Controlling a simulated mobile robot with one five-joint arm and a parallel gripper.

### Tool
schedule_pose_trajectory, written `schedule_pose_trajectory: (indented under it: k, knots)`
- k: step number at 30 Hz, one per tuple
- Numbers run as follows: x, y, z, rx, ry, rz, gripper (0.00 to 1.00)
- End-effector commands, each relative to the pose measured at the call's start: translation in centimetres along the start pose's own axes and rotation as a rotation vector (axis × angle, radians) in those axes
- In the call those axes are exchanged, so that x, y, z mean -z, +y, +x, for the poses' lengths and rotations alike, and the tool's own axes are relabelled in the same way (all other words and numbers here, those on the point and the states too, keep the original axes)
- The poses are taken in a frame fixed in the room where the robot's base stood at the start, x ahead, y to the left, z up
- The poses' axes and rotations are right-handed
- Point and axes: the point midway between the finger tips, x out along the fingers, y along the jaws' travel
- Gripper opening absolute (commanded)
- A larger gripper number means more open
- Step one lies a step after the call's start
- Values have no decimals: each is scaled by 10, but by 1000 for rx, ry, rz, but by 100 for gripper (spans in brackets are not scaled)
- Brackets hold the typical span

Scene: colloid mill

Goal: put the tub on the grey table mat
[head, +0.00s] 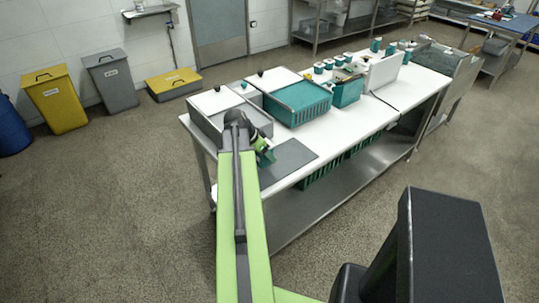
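The grey table mat (292,163) lies flat near the front edge of the white-topped table, toward its left end. My gripper (264,156) is over the mat's left part, pointing down at the end of my green arm. A small teal shape shows at the gripper's tip, low over or on the mat. I cannot tell if it is the tub or part of the gripper, nor whether the fingers are open or shut. Several small white and teal containers (318,68) stand toward the back of the table; I cannot tell if the tub is among them.
A teal crate (303,110) stands behind the mat, and a grey lidded bin (205,122) stands left of it. A teal box (347,93) and an upright white panel (383,74) stand further right. White tabletop (340,128) right of the mat is clear.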

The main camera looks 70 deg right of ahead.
Motion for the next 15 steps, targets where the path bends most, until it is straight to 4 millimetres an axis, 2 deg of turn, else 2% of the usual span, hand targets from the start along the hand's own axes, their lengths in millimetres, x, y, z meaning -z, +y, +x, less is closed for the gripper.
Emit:
schedule_pose_trajectory:
  k: [3,6,15]
  knots:
    - [-13,0,23,0,0,-1,0]
    - [-20,0,35,0,0,-1,0]
    - [-19,0,32,0,0,-1,0]
